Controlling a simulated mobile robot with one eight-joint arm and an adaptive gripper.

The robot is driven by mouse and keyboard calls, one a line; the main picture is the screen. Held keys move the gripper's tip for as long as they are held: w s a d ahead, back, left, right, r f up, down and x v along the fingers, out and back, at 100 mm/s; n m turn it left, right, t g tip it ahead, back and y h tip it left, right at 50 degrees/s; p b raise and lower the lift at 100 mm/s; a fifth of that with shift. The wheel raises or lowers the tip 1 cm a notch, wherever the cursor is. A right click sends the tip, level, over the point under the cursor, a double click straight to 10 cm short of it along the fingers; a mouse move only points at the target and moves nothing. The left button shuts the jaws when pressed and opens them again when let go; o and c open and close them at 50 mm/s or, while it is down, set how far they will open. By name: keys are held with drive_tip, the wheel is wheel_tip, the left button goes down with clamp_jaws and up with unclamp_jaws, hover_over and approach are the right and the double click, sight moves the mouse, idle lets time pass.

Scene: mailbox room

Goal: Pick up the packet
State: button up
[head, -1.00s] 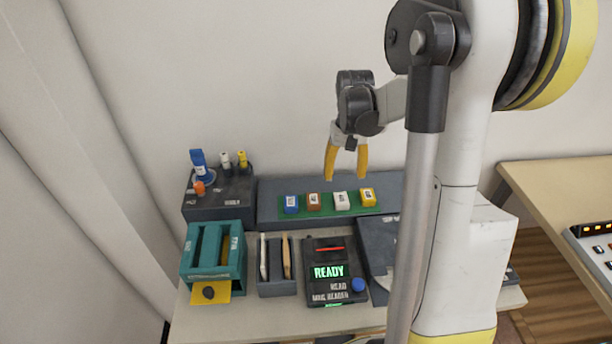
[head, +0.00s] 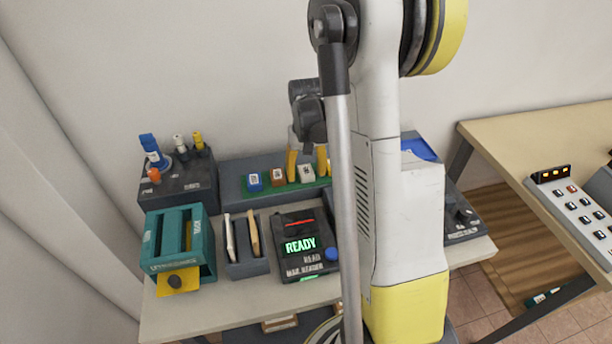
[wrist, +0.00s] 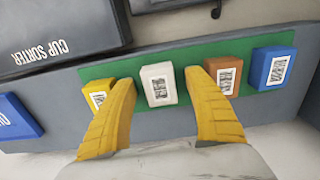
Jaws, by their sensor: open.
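Four small labelled packets stand in a row on a green strip (wrist: 225,62). They are a blue packet (head: 255,181), a brown packet (head: 278,177), a white packet (head: 306,173) and a yellow packet (wrist: 94,97). In the wrist view the white packet (wrist: 158,86) shows between my fingertips, with the brown packet (wrist: 229,75) partly behind the right finger and the blue packet (wrist: 274,68) farther right. My gripper (head: 307,160) is open and empty at the row; the pictures do not settle its height. The yellow packet is partly hidden by the left finger.
A mail reader (head: 305,262) showing READY stands in front of the row. Left of it are a grey rack (head: 246,268) with upright envelopes and a teal box (head: 152,262) with a yellow card. A dark block (head: 176,190) holds several coloured bottles. Another table (head: 540,128) stands right.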

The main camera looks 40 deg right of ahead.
drive_tip(key=shift+r, duration=0.1)
drive_tip(key=c, duration=1.3)
